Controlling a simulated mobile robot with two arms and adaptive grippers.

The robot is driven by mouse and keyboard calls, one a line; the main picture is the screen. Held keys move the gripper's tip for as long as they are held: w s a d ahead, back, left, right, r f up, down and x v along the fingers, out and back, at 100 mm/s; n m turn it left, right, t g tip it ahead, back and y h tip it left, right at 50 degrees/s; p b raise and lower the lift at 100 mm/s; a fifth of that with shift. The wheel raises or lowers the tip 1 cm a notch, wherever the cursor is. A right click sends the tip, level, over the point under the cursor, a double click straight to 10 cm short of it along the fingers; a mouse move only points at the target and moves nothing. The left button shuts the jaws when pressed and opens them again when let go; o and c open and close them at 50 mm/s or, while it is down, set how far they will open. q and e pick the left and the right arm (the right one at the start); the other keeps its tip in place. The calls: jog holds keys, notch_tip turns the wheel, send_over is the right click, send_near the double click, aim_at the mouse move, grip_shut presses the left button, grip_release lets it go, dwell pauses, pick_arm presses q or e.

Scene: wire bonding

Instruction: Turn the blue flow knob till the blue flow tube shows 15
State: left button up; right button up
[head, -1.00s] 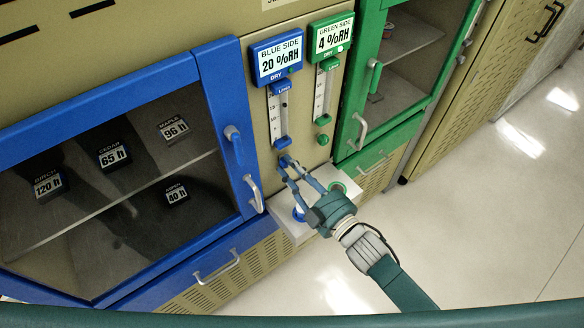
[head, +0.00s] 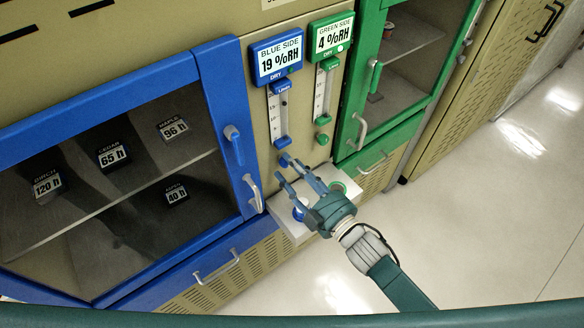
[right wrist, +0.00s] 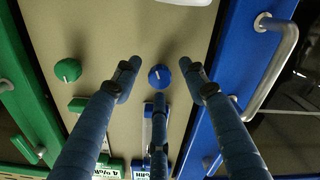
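The blue flow knob (head: 283,161) is on the beige panel below the blue flow tube (head: 278,112). The tube is upright with a dark float near its upper part; its scale is too small to read surely. My right gripper (head: 287,173) is in front of the blue knob with its fingers spread. In the right wrist view the blue knob (right wrist: 160,77), with a pale pointer mark, shows between the open fingers (right wrist: 160,84), with visible gaps to them. The blue display (head: 277,60) reads 19 %RH. My left gripper is not in view.
The green knob (head: 322,140) and green flow tube (head: 322,95) are close to the right. The blue door handle (head: 254,192) is to the left. A white ledge (head: 281,215) with blue and green round parts lies below. Open floor is at right.

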jog(key=shift+r, duration=0.1)
jog(key=shift+s+d, duration=0.1)
jog(key=shift+s, duration=0.05)
jog(key=v, duration=1.1)
jog(key=shift+s+d, duration=0.15)
jog(key=shift+s, duration=0.15)
jog(key=d+f+m+g+h+b, duration=0.1)
jog(key=d+f+m+h, duration=0.2)
jog(key=f, duration=0.7)
jog(key=d+f+m+g+h, duration=0.15)
jog(key=d+f, duration=0.35)
jog(key=f, duration=0.5)
jog(key=s+d+f+m+g+h, duration=0.1)
jog(key=s+d+f+g+h, duration=0.2)
jog(key=f, duration=0.5)
jog(key=s+d+f+m+h, duration=0.1)
jog(key=s+d+f+m, duration=0.2)
jog(key=f, duration=0.5)
jog(key=s+f+m+g, duration=0.1)
jog(key=s+f+g, duration=0.1)
jog(key=s+f, duration=0.4)
jog(key=s+d+f+m+g+h+b, duration=0.1)
jog(key=s+f+g, duration=0.2)
jog(key=s, duration=1)
jog(key=s+d+f+m+g+h+b, duration=0.1)
jog(key=s+f+g, duration=0.2)
jog(key=s+f, duration=0.6)
jog(key=shift+s, duration=0.4)
